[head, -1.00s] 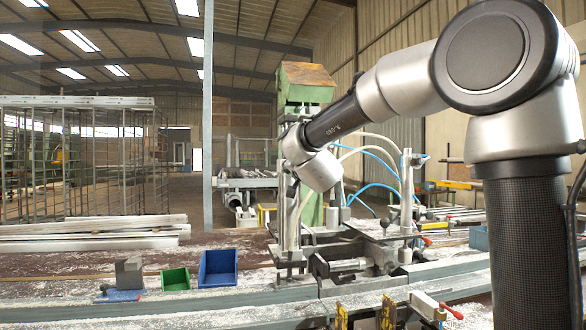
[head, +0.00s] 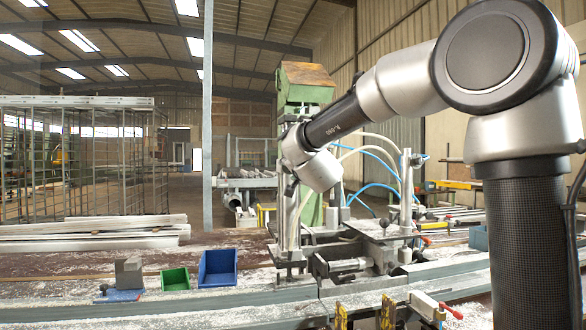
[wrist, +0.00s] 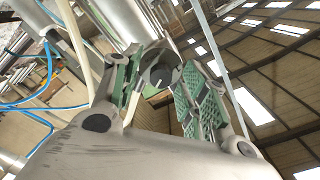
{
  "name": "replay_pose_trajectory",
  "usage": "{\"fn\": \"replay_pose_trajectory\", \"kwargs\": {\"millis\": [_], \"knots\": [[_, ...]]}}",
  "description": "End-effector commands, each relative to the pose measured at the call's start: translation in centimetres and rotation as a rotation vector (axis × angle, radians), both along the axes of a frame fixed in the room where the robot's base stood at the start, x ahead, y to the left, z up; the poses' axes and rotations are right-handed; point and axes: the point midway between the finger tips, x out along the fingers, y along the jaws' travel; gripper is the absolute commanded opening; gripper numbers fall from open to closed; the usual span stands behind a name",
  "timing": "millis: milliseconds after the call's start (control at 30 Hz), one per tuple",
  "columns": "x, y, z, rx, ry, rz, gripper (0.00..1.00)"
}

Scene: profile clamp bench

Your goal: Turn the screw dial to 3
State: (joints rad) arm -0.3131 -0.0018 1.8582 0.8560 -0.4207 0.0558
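In the wrist view, a grey round part with a dark face and a small pale mark, which looks like the screw dial (wrist: 161,75), shows between the two fingers of my gripper (wrist: 160,92). The fingers have green ridged pads and stand apart, one on each side of it. Whether either pad touches it I cannot tell. Any numbers on it are too small to read. In the head view, my wrist is in front of the clamp machine (head: 345,240), and the dial cannot be made out there.
A blue bin (head: 217,268), a green bin (head: 175,279) and a grey block (head: 129,272) stand on the bench to the left. Blue and pale hoses (head: 378,187) arch close to my wrist on the right. Yellow clamps (head: 387,312) stand at the front.

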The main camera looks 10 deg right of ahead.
Motion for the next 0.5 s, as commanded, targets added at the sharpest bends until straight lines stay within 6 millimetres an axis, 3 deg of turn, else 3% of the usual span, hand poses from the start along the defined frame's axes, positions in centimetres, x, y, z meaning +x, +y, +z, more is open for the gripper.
{"fn": "replay_pose_trajectory", "kwargs": {"millis": [267,500], "knots": [[-1.2,0.1,0.1,0.001,-0.001,0.002,0.43],[-6.3,0.0,0.1,0.001,-0.002,0.002,0.43]]}}
